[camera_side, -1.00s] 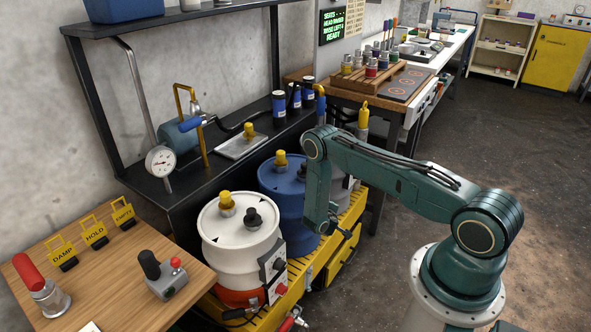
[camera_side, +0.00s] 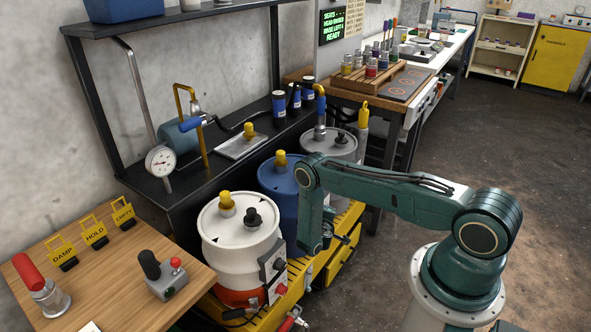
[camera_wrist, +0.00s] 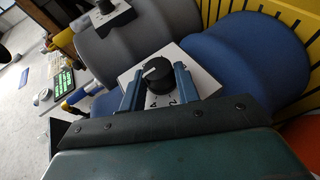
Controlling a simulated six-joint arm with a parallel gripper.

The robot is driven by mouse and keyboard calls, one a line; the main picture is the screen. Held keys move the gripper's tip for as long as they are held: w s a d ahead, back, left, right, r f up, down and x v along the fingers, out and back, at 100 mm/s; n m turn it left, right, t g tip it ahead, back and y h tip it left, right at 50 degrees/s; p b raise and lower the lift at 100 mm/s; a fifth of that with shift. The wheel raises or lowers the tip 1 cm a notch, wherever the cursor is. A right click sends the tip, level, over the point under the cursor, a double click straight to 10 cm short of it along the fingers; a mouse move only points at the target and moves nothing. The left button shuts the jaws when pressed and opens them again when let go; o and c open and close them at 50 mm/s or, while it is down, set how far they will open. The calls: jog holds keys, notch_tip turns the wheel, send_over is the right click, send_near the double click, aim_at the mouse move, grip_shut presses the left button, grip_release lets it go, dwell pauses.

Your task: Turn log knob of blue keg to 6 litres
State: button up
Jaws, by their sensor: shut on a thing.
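The blue keg (camera_side: 276,181) stands on the yellow rack between the white keg and the grey keg, partly behind my arm. It fills the right of the wrist view (camera_wrist: 262,62). Its black log knob (camera_wrist: 158,76) sits on a white dial plate (camera_wrist: 205,82). A white pointer line on the knob points to the upper left in that view. The figures 4 and 2 show below the knob; other figures are hidden or too small to read. My gripper (camera_wrist: 157,84) is shut on the knob, one blue finger on each side. In the side view, my arm hides the knob.
The white keg (camera_side: 237,232) stands at left on the yellow rack (camera_side: 318,262), with its own knobs. The grey keg (camera_side: 335,147) stands behind. A wooden table (camera_side: 120,262) with DAMP, HOLD and EMPTY tags is at front left. A black shelf (camera_side: 190,190) runs behind the kegs.

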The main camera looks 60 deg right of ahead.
jog(key=o, duration=0.7)
jog(key=shift+d, duration=0.1)
jog(key=v, duration=1.4)
